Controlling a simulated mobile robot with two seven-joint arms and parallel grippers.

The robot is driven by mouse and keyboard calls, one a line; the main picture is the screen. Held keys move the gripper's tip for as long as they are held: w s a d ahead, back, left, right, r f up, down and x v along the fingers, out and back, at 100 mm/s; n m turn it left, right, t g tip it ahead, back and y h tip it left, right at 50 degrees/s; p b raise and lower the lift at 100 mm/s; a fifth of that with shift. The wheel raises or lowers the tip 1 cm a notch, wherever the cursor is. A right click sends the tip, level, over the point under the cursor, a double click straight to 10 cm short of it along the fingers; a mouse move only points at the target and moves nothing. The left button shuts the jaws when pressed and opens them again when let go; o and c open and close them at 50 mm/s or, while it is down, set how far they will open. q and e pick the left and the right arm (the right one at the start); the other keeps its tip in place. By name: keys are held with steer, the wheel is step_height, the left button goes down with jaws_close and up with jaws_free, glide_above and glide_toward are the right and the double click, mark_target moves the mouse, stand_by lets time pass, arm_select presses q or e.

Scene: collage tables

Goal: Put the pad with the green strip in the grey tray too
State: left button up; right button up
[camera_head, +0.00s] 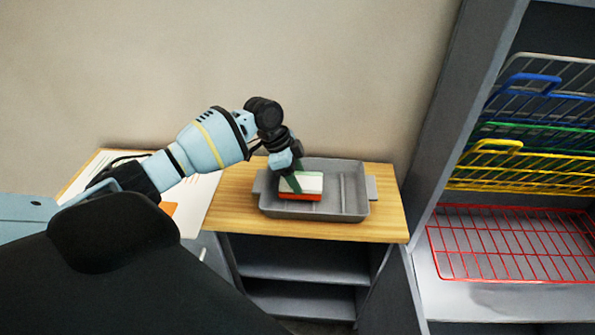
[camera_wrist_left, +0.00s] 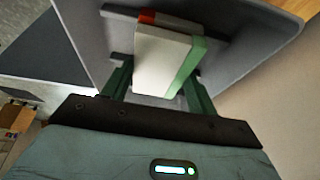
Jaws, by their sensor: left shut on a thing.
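A white pad with a green strip (camera_head: 309,180) is held between the fingers of my left gripper (camera_head: 294,180), which is shut on it. The pad also shows in the left wrist view (camera_wrist_left: 163,62), its green strip on the right side. The pad is over the left compartment of the grey tray (camera_head: 356,196); whether it touches anything below is unclear. A red-edged pad (camera_head: 300,197) shows just below it, mostly hidden, and its red end also appears in the left wrist view (camera_wrist_left: 147,17). My right gripper is not in view.
The tray stands on a wooden-topped shelf unit (camera_head: 388,222), and its compartment right of the divider looks empty. A rack with blue, green, yellow and red wire baskets (camera_head: 510,245) stands to the right. Papers and an orange item (camera_head: 169,208) lie at left.

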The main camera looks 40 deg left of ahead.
arm_select(q)
steer(key=o, duration=1.1)
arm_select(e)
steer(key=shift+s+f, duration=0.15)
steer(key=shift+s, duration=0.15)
arm_select(q)
steer(key=v, duration=0.7)
steer(key=shift+r, duration=0.1)
steer(key=shift+s+a+r, duration=0.15)
steer(key=shift+r, duration=0.15)
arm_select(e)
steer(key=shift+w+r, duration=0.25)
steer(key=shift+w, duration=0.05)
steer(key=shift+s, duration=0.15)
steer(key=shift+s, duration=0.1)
